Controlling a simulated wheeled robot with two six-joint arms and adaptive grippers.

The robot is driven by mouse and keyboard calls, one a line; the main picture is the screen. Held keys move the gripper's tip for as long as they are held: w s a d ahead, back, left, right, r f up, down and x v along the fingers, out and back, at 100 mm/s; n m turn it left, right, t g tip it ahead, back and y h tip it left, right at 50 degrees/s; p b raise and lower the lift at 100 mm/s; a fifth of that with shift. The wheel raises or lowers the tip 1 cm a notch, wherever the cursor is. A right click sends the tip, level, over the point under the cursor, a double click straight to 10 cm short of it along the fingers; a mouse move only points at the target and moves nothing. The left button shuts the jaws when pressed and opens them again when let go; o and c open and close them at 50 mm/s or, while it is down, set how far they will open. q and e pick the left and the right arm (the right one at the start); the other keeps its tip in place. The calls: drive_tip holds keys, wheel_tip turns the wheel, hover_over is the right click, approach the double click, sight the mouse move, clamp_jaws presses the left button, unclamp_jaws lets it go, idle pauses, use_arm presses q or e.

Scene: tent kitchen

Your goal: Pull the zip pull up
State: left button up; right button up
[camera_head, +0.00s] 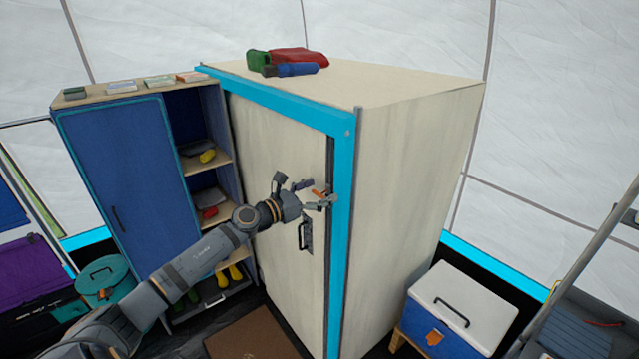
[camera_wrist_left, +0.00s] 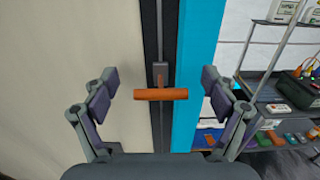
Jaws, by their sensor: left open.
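The zip pull (camera_wrist_left: 160,94) is an orange bar hanging from a grey slider on a dark vertical zip track (camera_wrist_left: 159,30). In the head view the orange zip pull (camera_head: 321,192) shows at the right edge of the pale door, beside the cyan frame. My left gripper (camera_head: 311,192) is at the zip pull. In the left wrist view my left gripper (camera_wrist_left: 161,92) is open, its fingers apart on either side of the orange bar, with a gap on each side. My right gripper is not in view.
The pale cabinet door (camera_head: 275,140) has a dark handle (camera_head: 305,235). A blue cabinet (camera_head: 130,175) and open shelves stand to the left. Rolled bundles (camera_head: 298,57) lie on top of the pale cabinet.

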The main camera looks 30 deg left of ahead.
sight(331, 157)
use_arm(q)
wheel_tip(331, 157, up, 9)
drive_tip(key=shift+r, duration=0.1)
idle(0.5)
